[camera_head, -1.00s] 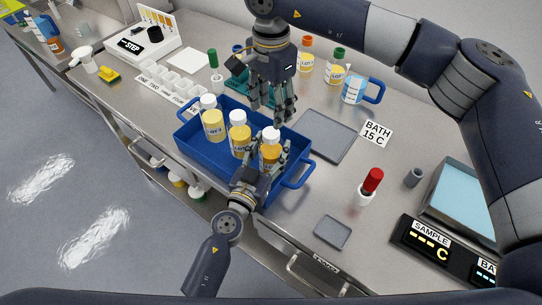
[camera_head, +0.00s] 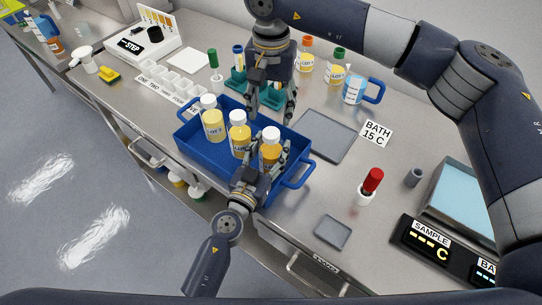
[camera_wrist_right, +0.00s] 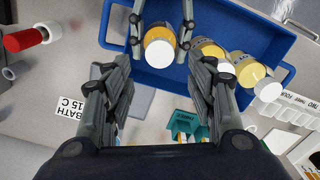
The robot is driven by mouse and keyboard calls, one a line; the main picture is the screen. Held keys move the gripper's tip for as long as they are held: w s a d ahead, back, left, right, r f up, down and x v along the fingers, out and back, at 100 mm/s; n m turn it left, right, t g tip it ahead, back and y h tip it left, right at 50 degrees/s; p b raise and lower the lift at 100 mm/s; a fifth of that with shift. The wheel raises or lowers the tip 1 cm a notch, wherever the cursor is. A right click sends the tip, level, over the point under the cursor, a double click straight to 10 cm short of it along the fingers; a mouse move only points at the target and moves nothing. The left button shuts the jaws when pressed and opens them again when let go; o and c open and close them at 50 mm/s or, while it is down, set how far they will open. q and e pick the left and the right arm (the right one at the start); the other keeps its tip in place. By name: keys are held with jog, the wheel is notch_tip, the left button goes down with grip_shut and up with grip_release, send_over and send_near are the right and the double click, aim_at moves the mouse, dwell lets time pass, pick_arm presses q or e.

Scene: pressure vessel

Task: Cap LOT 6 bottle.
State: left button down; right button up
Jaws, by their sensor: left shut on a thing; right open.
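The blue crate (camera_head: 205,155) holds three white-capped bottles in a row. The right-hand bottle (camera_head: 270,152) has orange contents and a label whose number I cannot read, so I cannot tell which one is LOT 6. My left gripper (camera_head: 266,168) is shut around this bottle, which stands upright in the crate. The white cap (camera_wrist_right: 159,51) sits on its top in the right wrist view; whether it is tight I cannot tell. My right gripper (camera_head: 270,112) is open and empty, above and behind the bottle. Its spread fingers (camera_wrist_right: 163,68) frame the view below the cap.
The middle bottle (camera_head: 239,137) and left bottle (camera_head: 212,122) stand close beside the held one. Behind are a teal rack (camera_head: 237,84), more bottles (camera_head: 336,69) and a blue-handled jug (camera_head: 356,90). A grey bath tray (camera_head: 327,134) lies right of the crate.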

aim_at(271, 132)
notch_tip(271, 132, down, 8)
jog(key=shift+r, duration=0.1)
dwell(0.4)
jog(key=c, duration=1.1)
jog(key=shift+c, duration=0.2)
jog(key=shift+m, duration=0.3)
